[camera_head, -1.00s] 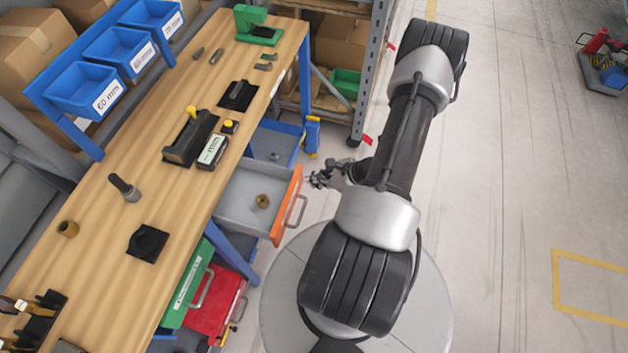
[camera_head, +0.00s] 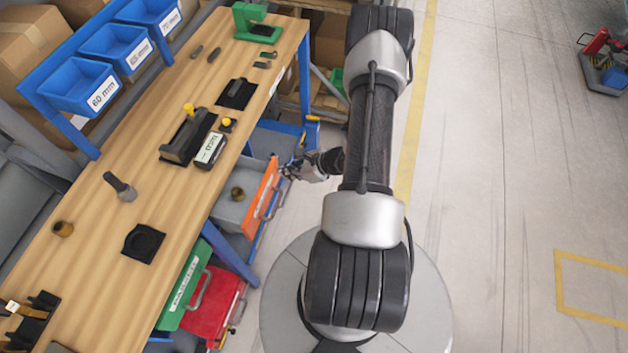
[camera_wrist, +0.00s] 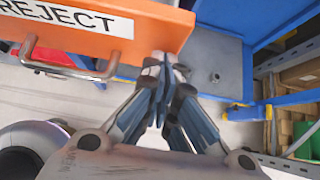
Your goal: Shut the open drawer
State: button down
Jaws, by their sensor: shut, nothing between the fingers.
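The open drawer (camera_head: 233,208) is a grey tray with an orange front (camera_head: 262,196). It sticks out part way from under the wooden workbench, and a brass-coloured round part (camera_head: 237,193) lies in it. In the wrist view the orange front (camera_wrist: 165,22) carries a REJECT label (camera_wrist: 85,20) and a metal bar handle (camera_wrist: 65,68). My gripper (camera_head: 290,171) is at the right end of the orange front. Its fingers (camera_wrist: 163,62) are shut and empty, with the tips against or very near the front's lower right edge; contact is not certain.
Green (camera_head: 186,285) and red (camera_head: 212,305) fronts stand nearer. Tools and fixtures lie on the workbench (camera_head: 110,225).

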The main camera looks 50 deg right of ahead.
aim_at(260, 171)
jog(key=w+a, duration=0.1)
jog(key=w, duration=0.1)
jog(key=w+a+b, duration=0.1)
jog(key=w, duration=0.2)
jog(key=w+a+b, duration=0.1)
jog(key=w, duration=0.2)
jog(key=shift+w+a, duration=0.4)
jog(key=shift+w, duration=0.3)
jog(key=shift+r, duration=0.1)
